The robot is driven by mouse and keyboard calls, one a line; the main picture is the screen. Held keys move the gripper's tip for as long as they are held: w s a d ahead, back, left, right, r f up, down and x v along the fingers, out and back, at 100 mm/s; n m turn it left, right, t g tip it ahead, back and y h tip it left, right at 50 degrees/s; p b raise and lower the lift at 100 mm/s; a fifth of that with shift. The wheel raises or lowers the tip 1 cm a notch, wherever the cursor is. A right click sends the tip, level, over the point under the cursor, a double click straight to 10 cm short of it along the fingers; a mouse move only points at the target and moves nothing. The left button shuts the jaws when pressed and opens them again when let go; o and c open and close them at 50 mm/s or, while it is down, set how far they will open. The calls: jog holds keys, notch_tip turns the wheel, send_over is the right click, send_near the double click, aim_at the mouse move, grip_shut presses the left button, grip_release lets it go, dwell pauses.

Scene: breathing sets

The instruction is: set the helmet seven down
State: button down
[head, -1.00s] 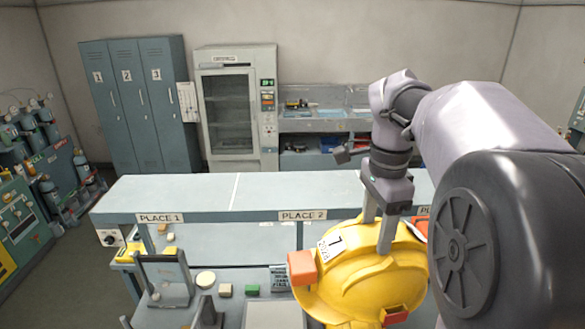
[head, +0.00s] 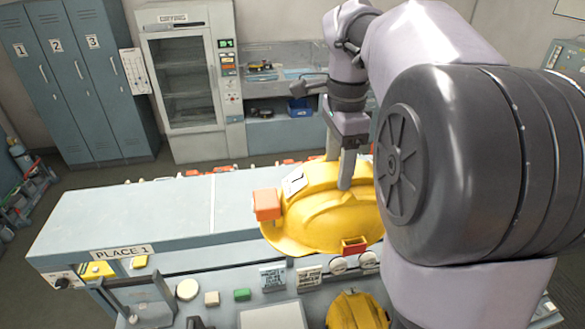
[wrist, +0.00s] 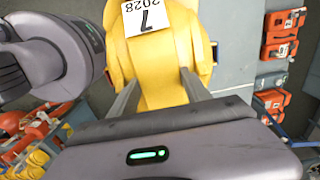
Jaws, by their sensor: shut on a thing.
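The yellow helmet seven (head: 325,215) has a white label with a 7 and 2028, and orange blocks at its sides. In the head view it covers the front edge of the raised shelf (head: 150,215), right of the dividing line. I cannot tell whether it touches the shelf. My gripper (head: 339,175) is shut on the helmet's crown from above. In the wrist view, the helmet's shell (wrist: 163,75) lies between my two fingers (wrist: 160,80). The helmet's underside is hidden, and my arm covers its right side.
The shelf's left part is bare, above the PLACE 1 label (head: 122,253). Another yellow helmet (head: 357,310) sits low in front. The bench below holds a stand (head: 140,303), small blocks and gauges. Orange units (wrist: 280,35) show at right in the wrist view.

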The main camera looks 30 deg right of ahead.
jog(key=w+f+p, duration=0.2)
jog(key=w+p, duration=0.1)
jog(key=w, duration=0.4)
jog(key=w+f+p, duration=0.2)
jog(key=w+p, duration=0.1)
jog(key=w, duration=0.5)
jog(key=shift+d+f+p, duration=0.3)
jog(key=shift+d+f, duration=0.05)
jog(key=shift+f, duration=0.05)
jog(key=shift+f, duration=0.15)
jog(key=shift+c, duration=2.4)
grip_release()
